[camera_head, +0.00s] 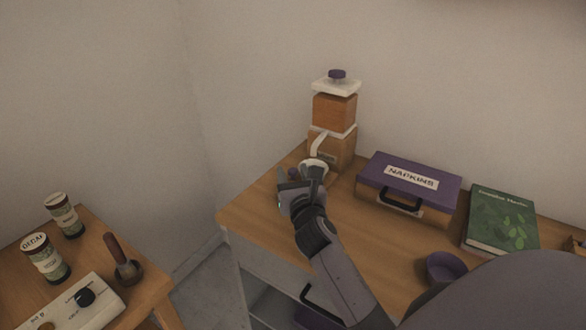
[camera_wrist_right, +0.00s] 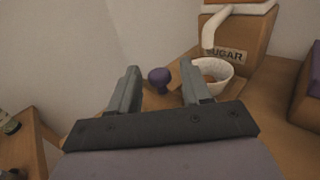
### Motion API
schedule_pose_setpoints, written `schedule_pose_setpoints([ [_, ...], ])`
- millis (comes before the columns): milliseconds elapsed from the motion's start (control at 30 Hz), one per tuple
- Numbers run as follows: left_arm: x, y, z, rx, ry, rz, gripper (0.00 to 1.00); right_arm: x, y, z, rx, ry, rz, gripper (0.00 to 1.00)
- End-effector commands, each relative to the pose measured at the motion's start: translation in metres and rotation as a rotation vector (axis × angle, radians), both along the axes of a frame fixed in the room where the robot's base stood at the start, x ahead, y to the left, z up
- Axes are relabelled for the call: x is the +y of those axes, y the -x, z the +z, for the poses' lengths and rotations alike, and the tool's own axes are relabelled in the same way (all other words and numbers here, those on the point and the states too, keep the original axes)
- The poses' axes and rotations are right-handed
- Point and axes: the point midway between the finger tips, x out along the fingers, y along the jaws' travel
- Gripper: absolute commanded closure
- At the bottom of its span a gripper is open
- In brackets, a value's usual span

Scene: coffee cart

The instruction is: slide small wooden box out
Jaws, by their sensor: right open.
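A tall wooden dispenser (camera_head: 334,110) with a white cap and dark knob stands at the back of the counter. Its lower part, labelled SUGAR, shows in the right wrist view (camera_wrist_right: 240,30). A white bowl (camera_wrist_right: 212,72) sits in front of its spout. A purple knob (camera_wrist_right: 160,79) lies beyond and between my right fingers in that view; what it belongs to is unclear. My right gripper (camera_head: 297,177) is open and empty, beside the bowl at the counter's left end. Which piece is the small wooden box is unclear. My left gripper is not in view.
A wooden napkin box (camera_head: 408,182) with a purple lid stands right of the dispenser. Further right are a green book (camera_head: 500,219) and a purple cup (camera_head: 445,268). A lower table at left holds cans (camera_head: 63,214), a tamper (camera_head: 121,262) and a scale (camera_head: 80,303).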

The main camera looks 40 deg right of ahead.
Motion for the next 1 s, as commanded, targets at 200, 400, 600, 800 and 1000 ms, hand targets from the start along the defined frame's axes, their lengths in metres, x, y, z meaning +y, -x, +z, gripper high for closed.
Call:
schedule_pose_setpoints([
  [200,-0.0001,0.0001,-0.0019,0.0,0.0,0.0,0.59,0.0024,0.0001,-0.0001,0.0,0.0,-0.001,0.52],
  [400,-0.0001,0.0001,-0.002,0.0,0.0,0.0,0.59,0.0028,0.0002,0.0002,0.0,0.0,-0.001,0.52],
  [600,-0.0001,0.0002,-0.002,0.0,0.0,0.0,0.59,0.0028,0.0002,0.0001,0.0,0.0,-0.001,0.65],
  [800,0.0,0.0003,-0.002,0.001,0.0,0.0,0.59,0.0028,0.0002,0.0,0.0,0.0,-0.001,1.0],
  [1000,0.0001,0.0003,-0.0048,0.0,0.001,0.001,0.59,0.0062,-0.0039,-0.0017,0.001,-0.001,0.0,1.0],
])
